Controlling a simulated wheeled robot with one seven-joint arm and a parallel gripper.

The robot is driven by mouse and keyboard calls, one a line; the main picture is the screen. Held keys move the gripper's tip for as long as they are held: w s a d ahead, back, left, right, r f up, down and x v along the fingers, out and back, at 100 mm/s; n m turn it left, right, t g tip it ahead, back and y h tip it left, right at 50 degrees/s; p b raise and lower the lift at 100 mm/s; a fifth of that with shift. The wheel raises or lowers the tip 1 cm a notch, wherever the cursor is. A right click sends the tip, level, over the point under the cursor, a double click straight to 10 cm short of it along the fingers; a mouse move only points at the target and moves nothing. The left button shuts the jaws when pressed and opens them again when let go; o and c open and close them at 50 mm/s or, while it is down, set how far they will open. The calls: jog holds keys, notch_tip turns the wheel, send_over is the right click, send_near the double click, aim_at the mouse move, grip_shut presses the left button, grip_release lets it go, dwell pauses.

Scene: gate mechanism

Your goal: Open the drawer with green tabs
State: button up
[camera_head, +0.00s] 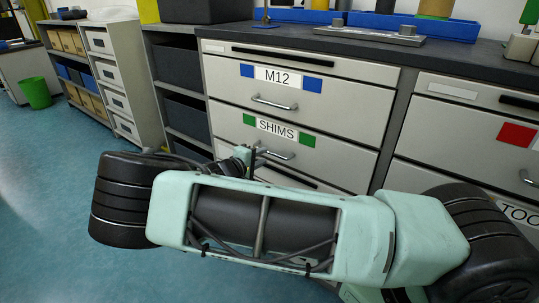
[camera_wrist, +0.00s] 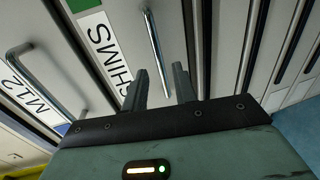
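The drawer with green tabs (camera_head: 340,160) is labelled SHIMS, is light grey and looks shut, flush with the cabinet front. A green tab (camera_head: 249,120) and another green tab (camera_head: 308,140) flank its label. Its metal bar handle (camera_head: 277,154) sits below the label. The handle also shows in the wrist view (camera_wrist: 157,50), with its lower end between my two fingers. My gripper (camera_wrist: 162,85) is open, with a finger on each side of the handle; I cannot tell whether either touches it. In the head view my gripper (camera_head: 252,158) is partly hidden behind my arm.
The M12 drawer (camera_head: 350,107) with blue tabs is directly above. A drawer with a red tab (camera_head: 515,133) is to the right. Open shelves with dark bins (camera_head: 178,65) stand to the left.

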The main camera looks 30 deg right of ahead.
aim_at(269, 153)
jog(key=shift+x, duration=2.65)
grip_shut()
